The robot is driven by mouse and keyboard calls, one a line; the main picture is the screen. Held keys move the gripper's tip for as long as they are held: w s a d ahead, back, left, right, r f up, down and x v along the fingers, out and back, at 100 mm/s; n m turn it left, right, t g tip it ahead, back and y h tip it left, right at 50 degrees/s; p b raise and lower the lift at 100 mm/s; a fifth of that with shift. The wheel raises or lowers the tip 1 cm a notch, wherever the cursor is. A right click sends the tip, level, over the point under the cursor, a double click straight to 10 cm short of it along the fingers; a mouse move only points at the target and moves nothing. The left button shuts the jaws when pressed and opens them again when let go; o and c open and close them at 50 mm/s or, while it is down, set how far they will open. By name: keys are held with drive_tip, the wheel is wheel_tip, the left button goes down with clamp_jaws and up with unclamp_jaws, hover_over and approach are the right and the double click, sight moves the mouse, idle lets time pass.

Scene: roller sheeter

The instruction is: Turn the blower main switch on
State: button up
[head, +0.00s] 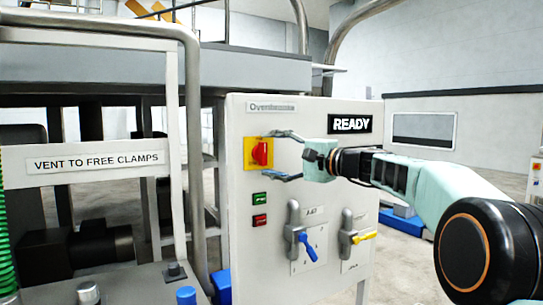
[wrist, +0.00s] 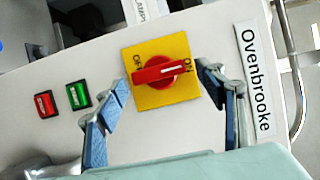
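The blower main switch is a red rotary knob (head: 261,152) on a yellow plate (head: 249,154), at the upper left of the white control panel. In the wrist view the knob (wrist: 160,72) lies across the yellow plate (wrist: 155,101). Its white mark points toward the ON label, with the OFF label at the other end. My gripper (head: 275,155) is open in front of the switch. In the wrist view its blue-padded fingers (wrist: 163,78) stand apart on either side of the plate, with the knob between them. No contact with the knob shows.
A green button (head: 260,199) and a red button (head: 260,220) sit below the switch. Blue (head: 307,245) and yellow (head: 364,237) lever handles are lower right. A READY sign (head: 350,124) is at the upper right of the panel. A metal pipe frame (head: 192,130) stands left.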

drive_tip(key=v, duration=1.2)
drive_tip(key=shift+a+f, duration=0.1)
idle(0.4)
